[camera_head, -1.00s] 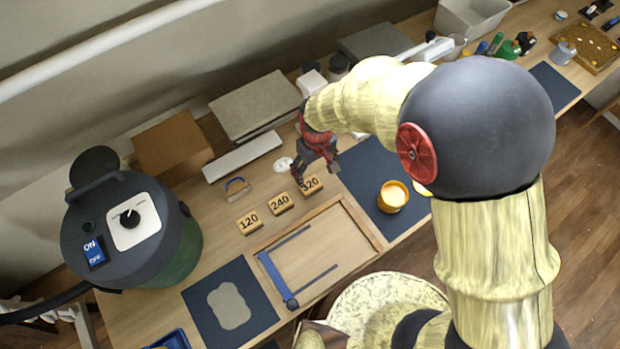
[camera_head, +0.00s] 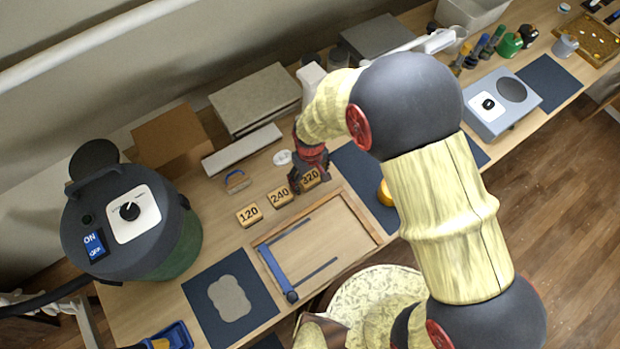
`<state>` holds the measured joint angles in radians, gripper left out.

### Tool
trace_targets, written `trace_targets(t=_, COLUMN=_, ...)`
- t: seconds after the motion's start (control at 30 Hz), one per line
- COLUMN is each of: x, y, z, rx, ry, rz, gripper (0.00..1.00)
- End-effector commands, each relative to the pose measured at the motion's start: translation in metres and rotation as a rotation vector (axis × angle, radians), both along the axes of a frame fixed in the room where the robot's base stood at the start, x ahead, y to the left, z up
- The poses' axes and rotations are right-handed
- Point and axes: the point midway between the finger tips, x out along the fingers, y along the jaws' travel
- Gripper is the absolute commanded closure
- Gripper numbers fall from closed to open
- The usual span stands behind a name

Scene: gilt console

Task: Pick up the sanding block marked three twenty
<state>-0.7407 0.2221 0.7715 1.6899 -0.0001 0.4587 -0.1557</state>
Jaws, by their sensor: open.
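The sanding block marked 320 (camera_head: 310,178) lies on the wooden bench, the rightmost of three tan blocks in a slanting row. The block marked 240 (camera_head: 280,197) and the block marked 120 (camera_head: 249,215) lie to its left. My gripper (camera_head: 309,183) is open and low over the 320 block, with a finger at its left side and another near its right. Part of the block's upper edge is hidden by the gripper. I cannot tell whether the fingers touch it.
A wooden frame with a blue clamp (camera_head: 276,266) lies just in front of the blocks. A small blue-handled item (camera_head: 236,181) and a white round dish (camera_head: 282,157) lie behind them. A large dark machine (camera_head: 130,225) stands at left. An orange bowl (camera_head: 385,193) is partly hidden by my arm.

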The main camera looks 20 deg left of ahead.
Motion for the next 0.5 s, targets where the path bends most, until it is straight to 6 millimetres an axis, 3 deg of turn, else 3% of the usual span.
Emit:
trace_targets(t=0.1, x=0.0003, y=0.0002, z=0.0009, rx=0.001, ry=-0.001, rz=0.0, gripper=0.28)
trace_targets(t=0.5, x=0.0003, y=0.0002, z=0.0011, rx=0.001, ry=-0.001, rz=0.0, gripper=0.51)
